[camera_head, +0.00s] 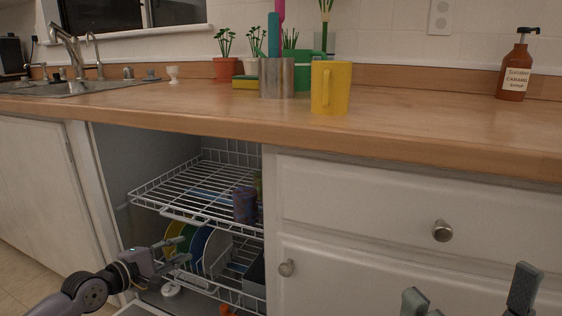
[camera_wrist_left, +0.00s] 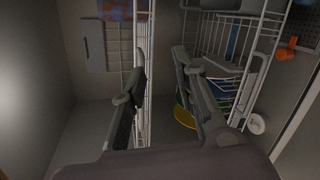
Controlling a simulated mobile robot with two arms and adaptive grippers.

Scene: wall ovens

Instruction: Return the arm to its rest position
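My left gripper (camera_head: 185,250) reaches in from the lower left at the open cabinet bay, beside the front of the lower wire rack (camera_head: 215,289). In the left wrist view its two fingers (camera_wrist_left: 158,62) stand apart with no object held between them. Whether a finger touches the rack, I cannot tell. My right gripper (camera_head: 468,288) shows only its fingertips at the bottom right, spread apart in front of the white drawer fronts. Nothing is seen between them, and the rest of that arm is out of view.
The upper wire rack (camera_head: 185,212) holds a purple cup (camera_head: 244,204). Plates, including a blue one (camera_head: 199,245), stand in the lower rack. The wooden counter (camera_head: 420,125) overhangs the bay. A yellow mug (camera_head: 330,87) and metal holder (camera_head: 277,79) stand near its edge.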

